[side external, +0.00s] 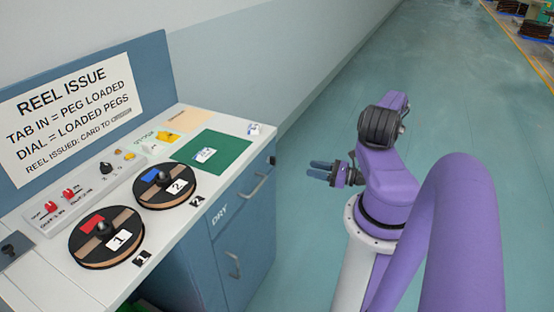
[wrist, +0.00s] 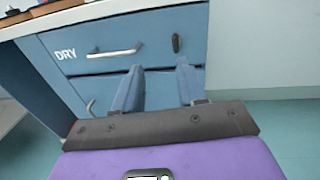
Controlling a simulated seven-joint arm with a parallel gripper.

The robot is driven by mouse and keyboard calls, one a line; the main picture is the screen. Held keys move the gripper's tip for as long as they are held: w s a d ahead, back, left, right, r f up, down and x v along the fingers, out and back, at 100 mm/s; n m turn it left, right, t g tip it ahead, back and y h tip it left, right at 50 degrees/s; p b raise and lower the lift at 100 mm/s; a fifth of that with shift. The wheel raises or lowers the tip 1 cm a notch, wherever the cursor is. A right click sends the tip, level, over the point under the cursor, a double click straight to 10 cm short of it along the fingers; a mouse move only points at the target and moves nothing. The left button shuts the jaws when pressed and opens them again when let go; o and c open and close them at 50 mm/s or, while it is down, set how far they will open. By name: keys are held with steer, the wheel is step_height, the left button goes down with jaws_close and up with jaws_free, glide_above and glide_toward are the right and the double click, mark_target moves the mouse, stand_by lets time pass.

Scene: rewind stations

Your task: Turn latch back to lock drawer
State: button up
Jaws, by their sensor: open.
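The drawer (wrist: 75,42) is the blue upper front marked DRY, with a silver bar handle (wrist: 115,50); it looks flush with the cabinet. It also shows in the side view (side external: 235,205). The latch (wrist: 176,43) is a small dark knob right of the handle, standing about upright in the wrist view. In the side view the latch (side external: 272,160) is a dark spot near the counter's right end. My gripper (side external: 312,169) is open and empty, in the air right of the cabinet and apart from the latch. Its blue fingers (wrist: 157,72) point toward the drawer front.
A second handle (side external: 233,265) is on the lower front. The white countertop (side external: 215,135) overhangs above the drawer and carries two reels (side external: 140,235) (side external: 150,198), a green mat (side external: 230,150) and a switch panel (side external: 45,222). The floor around my gripper is clear.

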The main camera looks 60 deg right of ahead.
mark_target(272, 160)
steer(key=w+f+m+h, duration=0.1)
steer(key=w+h, duration=0.1)
steer(key=w, duration=1.4)
steer(key=shift+d+m, duration=0.3)
steer(key=shift+d, duration=0.15)
steer(key=shift+f, duration=0.1)
steer(key=shift+c, duration=0.3)
jaws_close()
